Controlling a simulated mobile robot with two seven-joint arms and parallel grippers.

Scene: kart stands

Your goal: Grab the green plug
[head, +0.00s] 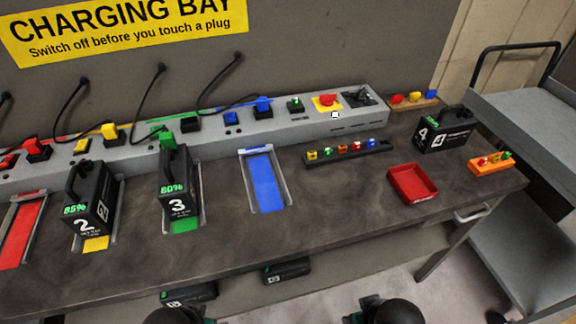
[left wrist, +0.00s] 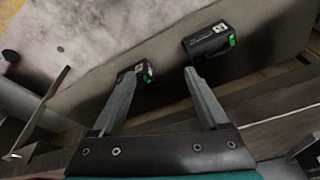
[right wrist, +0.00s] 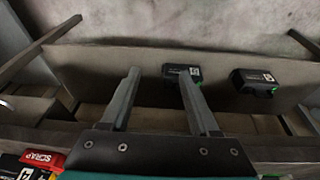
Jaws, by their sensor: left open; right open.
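A green plug (head: 166,138) shows in the head view at the bay's grey socket strip, just behind the battery marked 3 (head: 179,185). A black cable comes down towards it from the wall; the battery hides its lower part, so I cannot tell how it is seated. My left gripper (left wrist: 162,74) is open and empty in the left wrist view. My right gripper (right wrist: 158,73) is open and empty in the right wrist view. Both are low in front of the bench, far from the plug; the head view shows only dark parts of my arms at its bottom edge.
Battery 2 (head: 90,205) stands left of battery 3, battery 4 (head: 445,130) at the right. Yellow (head: 110,131) and blue (head: 263,103) plugs flank the green one. A red tray (head: 412,184) and a strip of small coloured parts (head: 350,152) lie right. The front middle bench is clear.

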